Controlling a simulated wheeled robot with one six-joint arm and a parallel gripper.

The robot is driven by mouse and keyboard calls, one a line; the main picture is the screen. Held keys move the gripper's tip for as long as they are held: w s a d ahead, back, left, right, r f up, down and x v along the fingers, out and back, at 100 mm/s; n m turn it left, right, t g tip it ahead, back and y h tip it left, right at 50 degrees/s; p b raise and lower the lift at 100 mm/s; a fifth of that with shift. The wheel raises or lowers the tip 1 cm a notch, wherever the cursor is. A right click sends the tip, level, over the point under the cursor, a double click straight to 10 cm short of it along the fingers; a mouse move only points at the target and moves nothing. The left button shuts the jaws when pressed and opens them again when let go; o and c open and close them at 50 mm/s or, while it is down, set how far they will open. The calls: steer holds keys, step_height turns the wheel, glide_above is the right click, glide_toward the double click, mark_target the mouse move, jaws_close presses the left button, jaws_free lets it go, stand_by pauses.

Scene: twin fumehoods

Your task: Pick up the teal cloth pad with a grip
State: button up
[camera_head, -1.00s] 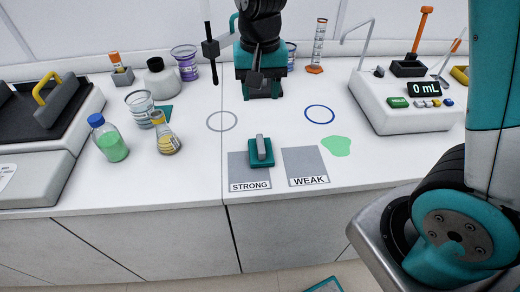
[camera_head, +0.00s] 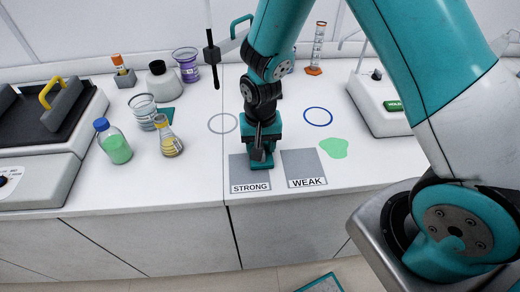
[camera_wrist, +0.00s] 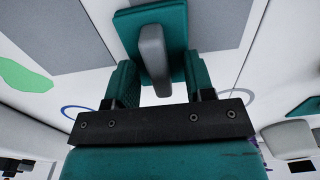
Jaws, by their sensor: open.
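The teal cloth pad (camera_head: 262,166) lies at the right edge of the grey STRONG mat, mostly hidden behind my gripper in the head view. In the wrist view the pad (camera_wrist: 176,20) shows with its upright grey grip (camera_wrist: 153,50). My gripper (camera_head: 260,148) is open and low over the pad. In the wrist view my gripper (camera_wrist: 160,70) has one teal finger on each side of the grip's near end, with gaps visible. I cannot tell the exact height of the fingertips along the grip.
The STRONG mat (camera_head: 240,172) and WEAK mat (camera_head: 303,166) lie near the bench's front edge. A green spill (camera_head: 335,148) and blue ring (camera_head: 318,116) are to the right. A yellow flask (camera_head: 170,142) and green bottle (camera_head: 115,146) stand left. A stand rod (camera_head: 211,60) is behind.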

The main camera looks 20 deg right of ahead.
steer(key=shift+f, duration=0.25)
jaws_close()
steer(key=shift+r, duration=0.1)
step_height(320, 180, up, 20)
steer(key=b, duration=0.2)
stand_by(0.6)
